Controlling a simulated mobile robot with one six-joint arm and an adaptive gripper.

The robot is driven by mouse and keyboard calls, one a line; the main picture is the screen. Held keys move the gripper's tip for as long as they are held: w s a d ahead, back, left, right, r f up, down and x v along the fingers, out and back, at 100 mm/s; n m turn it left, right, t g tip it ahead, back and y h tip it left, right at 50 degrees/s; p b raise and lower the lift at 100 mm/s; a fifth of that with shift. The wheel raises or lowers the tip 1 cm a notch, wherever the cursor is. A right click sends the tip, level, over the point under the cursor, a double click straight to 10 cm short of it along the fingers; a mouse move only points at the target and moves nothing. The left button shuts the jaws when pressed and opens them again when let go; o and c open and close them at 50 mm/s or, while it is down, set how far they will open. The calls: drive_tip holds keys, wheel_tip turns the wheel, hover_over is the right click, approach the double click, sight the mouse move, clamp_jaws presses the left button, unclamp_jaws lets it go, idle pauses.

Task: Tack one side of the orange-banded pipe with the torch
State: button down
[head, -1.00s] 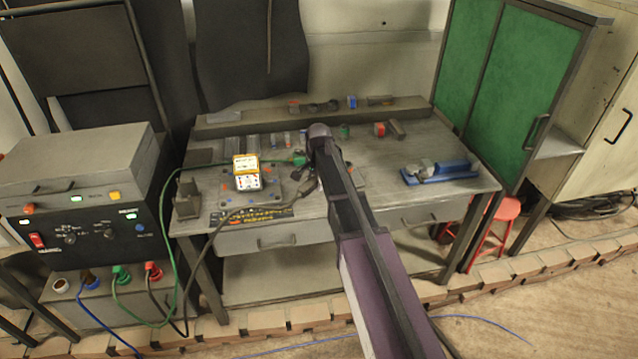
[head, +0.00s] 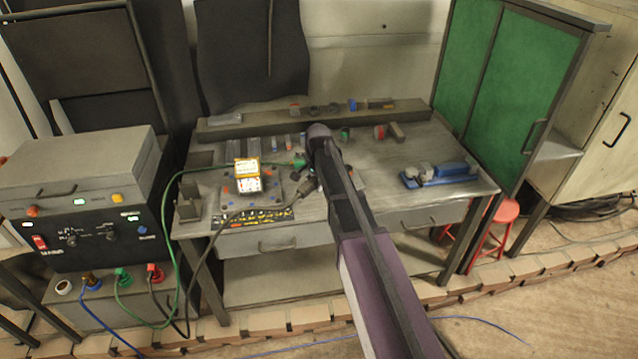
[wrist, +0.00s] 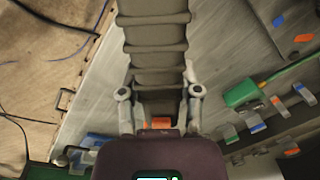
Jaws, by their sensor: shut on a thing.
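My gripper (wrist: 160,100) is shut on the torch (wrist: 155,45), whose dark ribbed body runs up between the fingers in the wrist view. A small orange part shows between the jaws. In the head view my arm hides most of the gripper, and the torch (head: 309,185) shows only in part beside the wrist, above the bench. Several short grey pieces with coloured bands lie to the right in the wrist view; one has an orange band (wrist: 277,102), perhaps the pipe. It is apart from the gripper. The torch tip is not clearly visible.
A green clamp (wrist: 242,93) on a green cable sits near the banded pieces. A yellow-and-white box (head: 248,177) stands on a marked plate (head: 227,204). A blue tool (head: 440,174) lies on the bench's right. The welder (head: 90,235) stands left. The bench's right middle is mostly clear.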

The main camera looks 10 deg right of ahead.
sight(310, 182)
drive_tip(key=shift+s+a+r+p, duration=0.2)
drive_tip(key=shift+s+r+p, duration=0.05)
drive_tip(key=shift+r+p, duration=0.85)
drive_tip(key=shift+s+a+r+p, duration=0.25)
drive_tip(key=shift+s+r+p, duration=0.05)
drive_tip(key=shift+r+p, duration=0.8)
drive_tip(key=shift+s+a+r+p, duration=0.2)
drive_tip(key=shift+s+r+p, duration=0.05)
drive_tip(key=shift+r+p, duration=0.8)
drive_tip(key=shift+r, duration=0.1)
drive_tip(key=shift+f+b, duration=1.05)
drive_tip(key=shift+b, duration=0.1)
